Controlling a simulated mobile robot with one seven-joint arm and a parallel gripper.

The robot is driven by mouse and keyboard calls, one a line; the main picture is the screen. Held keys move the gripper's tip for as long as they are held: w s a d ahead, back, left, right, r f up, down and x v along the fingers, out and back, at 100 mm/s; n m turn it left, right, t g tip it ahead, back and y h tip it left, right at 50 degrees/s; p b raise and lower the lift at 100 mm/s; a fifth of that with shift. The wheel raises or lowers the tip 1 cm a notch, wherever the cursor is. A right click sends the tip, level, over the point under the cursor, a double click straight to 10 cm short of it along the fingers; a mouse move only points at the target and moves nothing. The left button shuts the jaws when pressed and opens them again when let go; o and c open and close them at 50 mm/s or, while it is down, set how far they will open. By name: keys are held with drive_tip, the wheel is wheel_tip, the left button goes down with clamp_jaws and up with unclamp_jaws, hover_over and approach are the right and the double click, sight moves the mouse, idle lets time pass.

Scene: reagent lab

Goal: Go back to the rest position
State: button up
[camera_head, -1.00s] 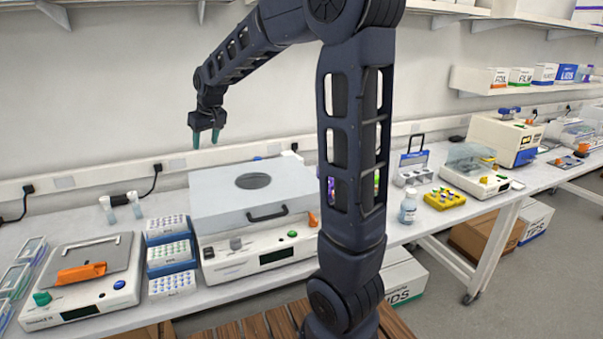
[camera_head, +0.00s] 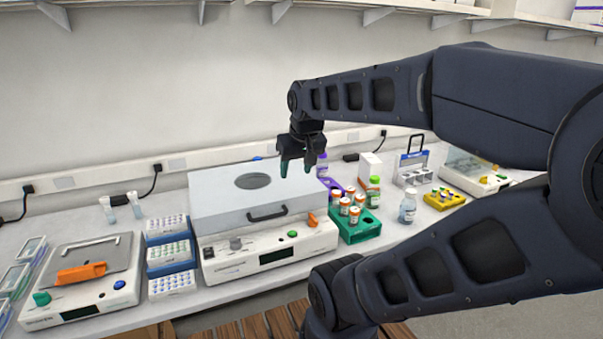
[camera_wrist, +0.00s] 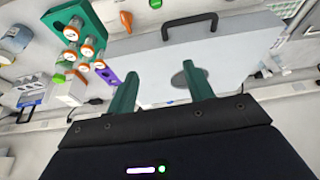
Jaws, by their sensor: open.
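My gripper (camera_head: 297,168) has green fingers that are apart, with nothing between them. In the head view it hangs pointing down in front of the wall, near the right end of a lidded machine (camera_head: 228,211) with a round window. In the wrist view the two fingers of my gripper (camera_wrist: 162,90) stand apart in front of the machine's pale lid (camera_wrist: 236,52). My arm reaches in from the right and is bent.
A green rack (camera_head: 349,235) with several orange-capped bottles stands right of the machine. A clear bottle (camera_head: 407,209) and a yellow rack (camera_head: 445,200) are further right. Stacked tube racks (camera_head: 169,258) and a shaker (camera_head: 82,276) stand left. A shelf (camera_head: 400,7) runs above.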

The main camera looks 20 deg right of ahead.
drive_tip(key=shift+s+d+f, duration=0.2)
drive_tip(key=shift+s+f, duration=0.05)
drive_tip(key=shift+s, duration=0.2)
drive_tip(key=shift+s+d+f, duration=0.15)
drive_tip(key=shift+s+f, duration=0.05)
drive_tip(key=shift+s, duration=0.25)
drive_tip(key=o, duration=0.6)
drive_tip(key=shift+w+r, duration=0.15)
drive_tip(key=shift+c, duration=0.2)
drive_tip(key=o, duration=0.5)
drive_tip(key=w+a+r, duration=0.1)
drive_tip(key=w+r, duration=0.4)
drive_tip(key=w, duration=0.4)
drive_tip(key=shift+w+a+r+m+g+y, duration=0.15)
drive_tip(key=shift+w+a+m+g+y, duration=0.15)
drive_tip(key=shift+w+y, duration=0.1)
drive_tip(key=w+a+r+g+y, duration=0.1)
drive_tip(key=w+a, duration=0.1)
drive_tip(key=w, duration=1.1)
drive_tip(key=w+a+r+y, duration=0.1)
drive_tip(key=w+a+r, duration=0.1)
drive_tip(key=w, duration=1.1)
drive_tip(key=w+a+f+y, duration=0.15)
drive_tip(key=w+f, duration=0.25)
drive_tip(key=w, duration=0.8)
drive_tip(key=x, duration=1)
drive_tip(key=shift+d+g, duration=0.15)
drive_tip(key=shift+g, duration=0.15)
